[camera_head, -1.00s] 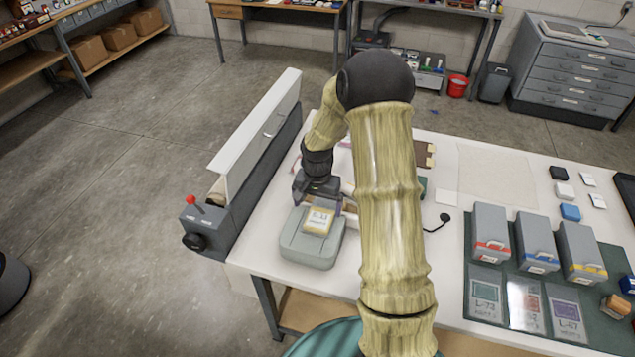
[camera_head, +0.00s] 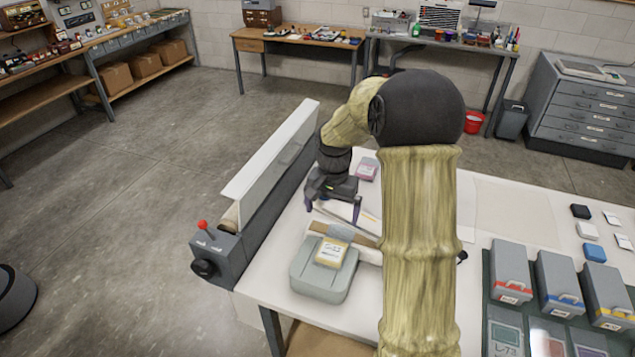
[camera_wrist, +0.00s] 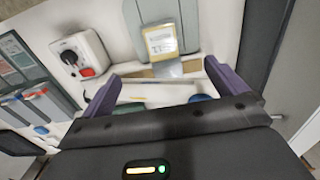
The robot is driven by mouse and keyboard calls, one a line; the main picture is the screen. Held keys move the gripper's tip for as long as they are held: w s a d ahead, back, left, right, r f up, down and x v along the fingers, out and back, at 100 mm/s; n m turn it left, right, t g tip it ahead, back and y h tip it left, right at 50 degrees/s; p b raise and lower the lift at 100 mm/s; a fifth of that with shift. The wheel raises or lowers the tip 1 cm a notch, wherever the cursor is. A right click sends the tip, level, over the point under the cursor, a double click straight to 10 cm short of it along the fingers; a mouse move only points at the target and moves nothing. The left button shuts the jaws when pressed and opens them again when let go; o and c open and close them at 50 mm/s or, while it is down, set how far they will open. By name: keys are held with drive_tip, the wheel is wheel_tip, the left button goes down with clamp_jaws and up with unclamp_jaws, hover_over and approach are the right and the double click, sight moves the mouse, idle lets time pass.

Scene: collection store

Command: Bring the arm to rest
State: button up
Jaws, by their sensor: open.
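My gripper (camera_head: 333,204) is in the head view above the white table (camera_head: 272,287), on the table's left part. Its two purple fingers stand wide apart with nothing between them; the wrist view also shows the open gripper (camera_wrist: 170,88). My arm is bent, with the gripper hanging down behind a grey-green rounded case (camera_head: 318,288) that bears a yellow-edged label card (camera_head: 331,253). In the wrist view the case (camera_wrist: 160,12) and its card (camera_wrist: 160,41) lie beyond the fingertips. My arm hides the middle of the table.
A grey machine with a white panel (camera_head: 270,155) and a red-knobbed lever (camera_head: 203,226) stands along the table's left edge. A pink block (camera_head: 367,169) lies behind my gripper. Three grey boxes (camera_head: 511,268) stand at the right.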

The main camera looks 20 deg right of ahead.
drive_tip(key=s+a+r+n+t, duration=0.1)
drive_tip(key=s+a+n, duration=0.1)
drive_tip(key=s, duration=0.7)
drive_tip(key=s+a+n+t, duration=0.1)
drive_tip(key=s+a+n, duration=0.1)
drive_tip(key=s+n, duration=0.3)
drive_tip(key=s, duration=0.4)
drive_tip(key=shift+s+a+r+t, duration=0.25)
drive_tip(key=shift+s+r+t, duration=0.05)
drive_tip(key=shift+r, duration=0.05)
